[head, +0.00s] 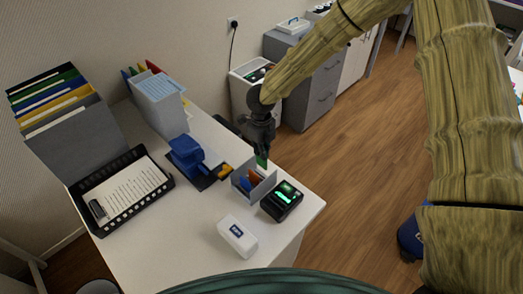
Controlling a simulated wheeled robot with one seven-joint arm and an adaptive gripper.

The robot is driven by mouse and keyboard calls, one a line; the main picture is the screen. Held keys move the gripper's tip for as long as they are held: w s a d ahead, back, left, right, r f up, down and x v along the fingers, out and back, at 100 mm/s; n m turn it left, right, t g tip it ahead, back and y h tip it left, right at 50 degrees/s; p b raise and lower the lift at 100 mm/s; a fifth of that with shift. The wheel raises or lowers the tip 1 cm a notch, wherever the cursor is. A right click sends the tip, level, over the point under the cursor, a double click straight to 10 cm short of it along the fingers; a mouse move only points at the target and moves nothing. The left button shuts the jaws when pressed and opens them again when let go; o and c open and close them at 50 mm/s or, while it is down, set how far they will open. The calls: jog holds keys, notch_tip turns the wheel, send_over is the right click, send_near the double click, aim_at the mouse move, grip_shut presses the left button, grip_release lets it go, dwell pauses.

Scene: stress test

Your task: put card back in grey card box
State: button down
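The grey card box (267,188) stands on the white desk near its right edge, open at the top. A blue card (244,183) and an orange card (254,177) stand in it. My gripper (262,149) is dark, points down above the back of the box, and is shut on a green card (262,161). The green card hangs upright below the fingers, over or just behind the box's back right rim. I cannot tell whether its lower edge is inside the box.
A black device with a lit green screen (283,201) stands close to the box's right side. A white case (238,236) lies in front, and a blue item (187,154) stands to the left.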

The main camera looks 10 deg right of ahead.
aim_at(261, 163)
jog(key=shift+f, duration=0.35)
jog(key=shift+f, duration=0.35)
jog(key=shift+f+b, duration=1.45)
jog(key=shift+f, duration=1.5)
jog(key=c, duration=1.6)
grip_release()
jog(key=shift+o, duration=0.2)
jog(key=shift+r, duration=0.15)
notch_tip(261, 163, up, 12)
jog(key=shift+f, duration=0.15)
